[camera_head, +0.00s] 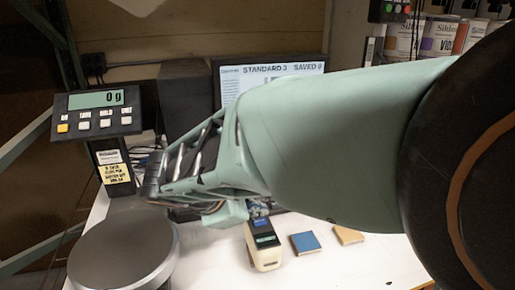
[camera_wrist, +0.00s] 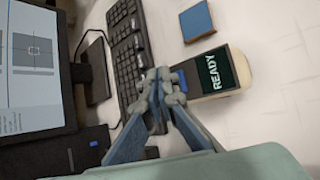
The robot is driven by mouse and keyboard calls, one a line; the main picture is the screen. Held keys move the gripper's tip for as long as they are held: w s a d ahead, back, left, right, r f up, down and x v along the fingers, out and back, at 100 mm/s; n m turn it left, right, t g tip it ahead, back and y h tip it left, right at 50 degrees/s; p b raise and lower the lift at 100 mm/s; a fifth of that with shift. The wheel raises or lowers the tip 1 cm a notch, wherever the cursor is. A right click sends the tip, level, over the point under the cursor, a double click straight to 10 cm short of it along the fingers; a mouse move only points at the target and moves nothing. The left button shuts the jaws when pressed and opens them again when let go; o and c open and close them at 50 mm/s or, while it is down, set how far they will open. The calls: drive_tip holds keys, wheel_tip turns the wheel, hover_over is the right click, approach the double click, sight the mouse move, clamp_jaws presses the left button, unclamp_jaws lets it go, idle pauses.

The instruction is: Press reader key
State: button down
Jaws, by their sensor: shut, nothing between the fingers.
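The reader (camera_head: 265,254) is a small pale handheld device with a dark face, lying on the white table below my arm. In the wrist view the reader (camera_wrist: 232,88) has a lit screen with the word READY. A blue patch that looks like its key (camera_wrist: 182,82) shows beside my fingertips, partly hidden by them. My gripper (camera_head: 154,182) is shut and empty, up and left of the reader in the head view. In the wrist view the gripper (camera_wrist: 163,86) overlaps the reader's near end; I cannot tell the height gap.
A blue tile (camera_head: 305,242) and an orange-brown tile (camera_head: 348,235) lie right of the reader. A scale display (camera_head: 98,110) reads 0 g above a round grey pan (camera_head: 122,250). A monitor (camera_head: 270,71) stands behind my arm. A keyboard (camera_wrist: 130,50) lies beside the reader.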

sight(258, 223)
drive_tip(key=shift+f+b, duration=0.3)
drive_tip(key=shift+f, duration=0.15)
drive_tip(key=shift+f+b, duration=0.3)
drive_tip(key=shift+f, duration=0.05)
idle(0.6)
drive_tip(key=shift+r, duration=0.15)
drive_tip(key=shift+r+p, duration=0.65)
drive_tip(key=shift+p, duration=0.05)
drive_tip(key=shift+r, duration=0.1)
wheel_tip(258, 223, up, 5)
drive_tip(key=p, duration=0.4)
idle(0.6)
